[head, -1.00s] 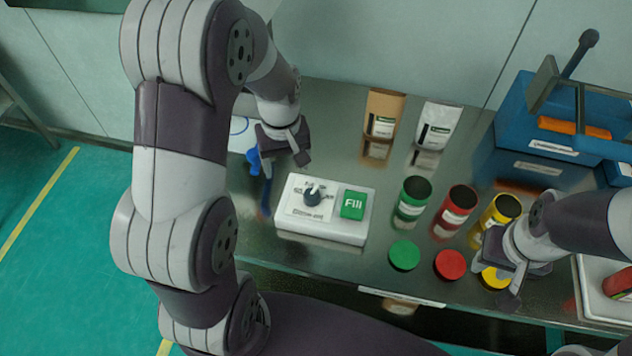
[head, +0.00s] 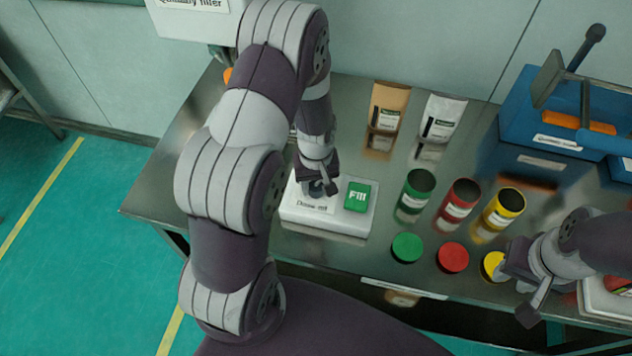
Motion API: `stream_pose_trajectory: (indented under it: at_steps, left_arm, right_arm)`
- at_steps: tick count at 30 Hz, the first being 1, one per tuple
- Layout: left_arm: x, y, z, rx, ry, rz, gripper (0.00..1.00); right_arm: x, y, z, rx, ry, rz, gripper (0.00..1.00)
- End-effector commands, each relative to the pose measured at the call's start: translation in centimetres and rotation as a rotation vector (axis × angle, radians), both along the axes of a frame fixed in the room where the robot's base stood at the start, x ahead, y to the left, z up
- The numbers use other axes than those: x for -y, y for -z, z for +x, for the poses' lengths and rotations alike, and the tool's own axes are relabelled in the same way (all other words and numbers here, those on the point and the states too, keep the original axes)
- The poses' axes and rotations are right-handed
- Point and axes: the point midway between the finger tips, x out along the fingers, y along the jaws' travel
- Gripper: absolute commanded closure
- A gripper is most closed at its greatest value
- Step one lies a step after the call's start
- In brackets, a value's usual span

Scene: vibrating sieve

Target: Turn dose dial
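The white control box (head: 345,219) sits on the steel table, with a green Fill button (head: 357,196) on its right half. The dose dial (head: 318,189) is on the left half, mostly hidden under my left gripper. My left gripper (head: 319,187) points down right over the dial, its fingers at or around the knob. Whether the fingers are closed on the knob cannot be made out. My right gripper (head: 517,291) is at the table's front edge on the right, near the yellow lid (head: 495,266), with its fingers apart and nothing seen between them.
Open green (head: 413,202), red (head: 456,208) and yellow (head: 499,217) cans stand right of the box, with green (head: 407,248) and red (head: 452,257) lids in front. Two pouches (head: 387,107) stand behind. A blue toolbox (head: 545,130) is at the back right.

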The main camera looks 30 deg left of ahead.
Motion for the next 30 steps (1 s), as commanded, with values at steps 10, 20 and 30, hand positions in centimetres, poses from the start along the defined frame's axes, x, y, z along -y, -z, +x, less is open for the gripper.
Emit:
stream_pose_trajectory:
  at_steps: [10,20,30]
  left_arm:
    - [0.0,-0.1,0.0,0.0,-0.02,0.0,0.86]
    - [0.0,-0.2,0.1,0.001,-0.208,0.001,0.86]
    - [0.0,-0.2,0.1,0.002,-0.528,0.001,0.86]
  right_arm:
    - [0.0,-0.1,0.0,0.0,0.0,0.0,0.65]
    - [0.0,-0.7,0.0,0.0,0.0,0.0,0.65]
    - [0.0,-1.4,0.0,0.0,0.0,0.0,0.65]
